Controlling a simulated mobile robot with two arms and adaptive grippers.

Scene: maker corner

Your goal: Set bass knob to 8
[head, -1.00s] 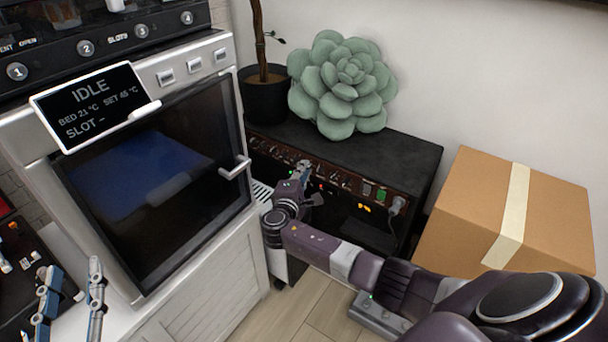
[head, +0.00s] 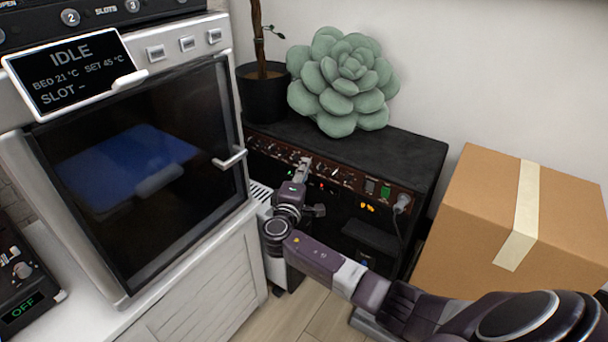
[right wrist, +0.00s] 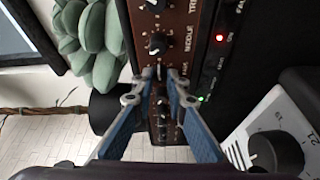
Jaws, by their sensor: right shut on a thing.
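The black amplifier (head: 350,155) stands against the wall, with a brown control panel (head: 345,179) of small knobs along its front. My right gripper (head: 304,166) reaches that panel and is shut on a knob. In the right wrist view the blue fingers of the right gripper (right wrist: 160,76) close around a small dark knob beside a partly hidden label, which seems to be the bass one. The fingers cover most of it, so its setting cannot be read. The middle knob (right wrist: 157,43) is just above it in that view. My left gripper is out of view.
A large green succulent (head: 342,85) sits on the amplifier, with a potted plant (head: 264,95) behind. A cardboard box (head: 485,235) stands to the right. A cabinet machine with a screen reading IDLE (head: 72,72) is close on the left; its door handle (head: 231,159) juts towards the amplifier.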

